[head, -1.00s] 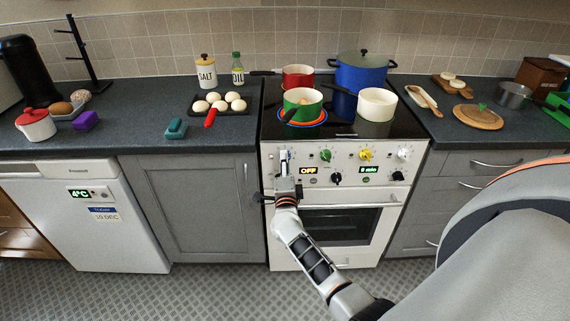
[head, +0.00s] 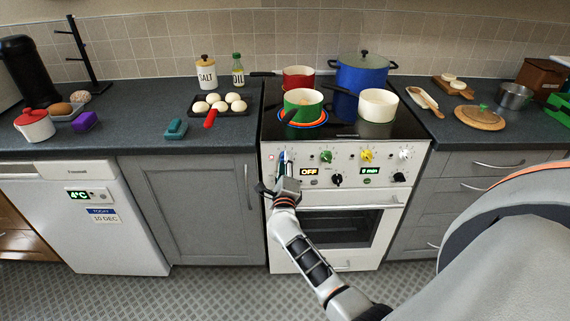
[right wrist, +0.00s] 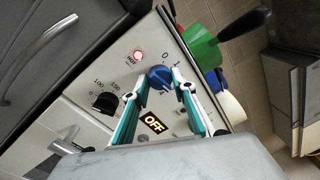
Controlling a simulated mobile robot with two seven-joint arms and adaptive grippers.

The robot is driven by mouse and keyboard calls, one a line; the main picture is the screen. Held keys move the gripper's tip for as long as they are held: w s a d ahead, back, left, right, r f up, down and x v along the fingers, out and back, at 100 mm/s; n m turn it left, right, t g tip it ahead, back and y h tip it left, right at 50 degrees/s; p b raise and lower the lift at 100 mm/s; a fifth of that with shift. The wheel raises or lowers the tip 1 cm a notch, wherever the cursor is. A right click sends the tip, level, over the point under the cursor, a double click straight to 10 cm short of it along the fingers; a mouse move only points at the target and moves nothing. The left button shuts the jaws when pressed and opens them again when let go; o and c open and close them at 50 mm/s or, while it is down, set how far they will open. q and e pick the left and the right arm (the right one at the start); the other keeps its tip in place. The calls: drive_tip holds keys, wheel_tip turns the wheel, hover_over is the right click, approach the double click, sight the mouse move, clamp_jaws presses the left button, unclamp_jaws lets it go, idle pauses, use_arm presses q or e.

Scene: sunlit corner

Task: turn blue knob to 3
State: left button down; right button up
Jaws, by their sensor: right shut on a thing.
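The blue knob (right wrist: 160,77) is on the stove's front panel, at the left end of the knob row. In the right wrist view it sits between the two fingertips of my right gripper (right wrist: 157,85), which is shut on it. A "0" shows on the panel beside it; I cannot tell which mark its pointer meets. My left gripper is not in view.
The same panel has a green knob (head: 326,156), a yellow knob (head: 366,155), a white knob (head: 404,154), a black knob (head: 336,179) and an "OFF" display (head: 309,172). The oven handle (head: 350,206) juts out below. A green pot (head: 302,102) stands on the hob above.

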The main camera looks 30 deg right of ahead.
drive_tip(key=o, duration=1.1)
drive_tip(key=v, duration=1.2)
